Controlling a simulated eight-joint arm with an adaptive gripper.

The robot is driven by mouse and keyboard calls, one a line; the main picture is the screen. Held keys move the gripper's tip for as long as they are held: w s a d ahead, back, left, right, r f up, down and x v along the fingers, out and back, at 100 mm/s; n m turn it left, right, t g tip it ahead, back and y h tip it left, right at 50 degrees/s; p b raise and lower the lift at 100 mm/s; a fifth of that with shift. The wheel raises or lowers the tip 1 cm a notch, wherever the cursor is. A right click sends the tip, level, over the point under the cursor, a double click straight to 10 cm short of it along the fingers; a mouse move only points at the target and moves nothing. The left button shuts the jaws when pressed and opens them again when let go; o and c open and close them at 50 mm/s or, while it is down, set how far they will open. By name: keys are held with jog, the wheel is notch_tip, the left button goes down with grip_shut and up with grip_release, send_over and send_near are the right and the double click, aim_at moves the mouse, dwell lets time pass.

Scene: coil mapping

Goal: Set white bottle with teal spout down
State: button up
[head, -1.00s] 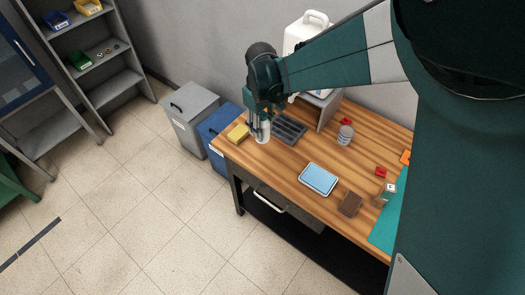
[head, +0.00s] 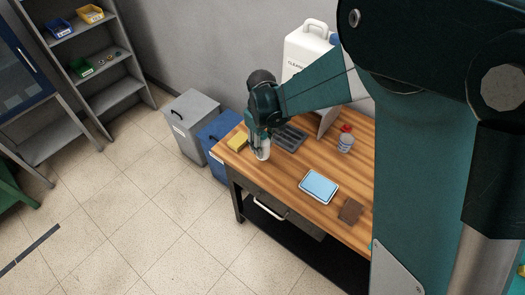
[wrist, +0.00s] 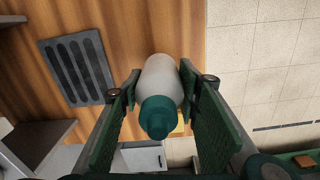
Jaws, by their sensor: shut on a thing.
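The white bottle with teal spout (wrist: 160,82) is between the two fingers of my gripper (wrist: 158,95), which is shut on it. In the wrist view its teal top faces the camera and its white body points away toward the wooden table (wrist: 140,30). In the head view my gripper (head: 259,143) holds the bottle (head: 263,154) upright near the table's left front corner, just right of a yellow block (head: 238,142). I cannot tell whether its base touches the wood.
A grey slotted tray (head: 291,137) lies just behind the bottle. A red-capped bottle (head: 345,140), a blue-topped tray (head: 319,186) and a brown block (head: 350,210) stand farther right. Grey (head: 190,122) and blue (head: 222,140) bins are left of the table. Wood between is clear.

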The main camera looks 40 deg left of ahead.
jog(key=shift+f, duration=1.8)
jog(key=shift+f, duration=0.1)
jog(key=o, duration=1)
notch_tip(320, 180, up, 12)
jog(key=shift+s+r, duration=0.1)
jog(key=shift+r, duration=0.05)
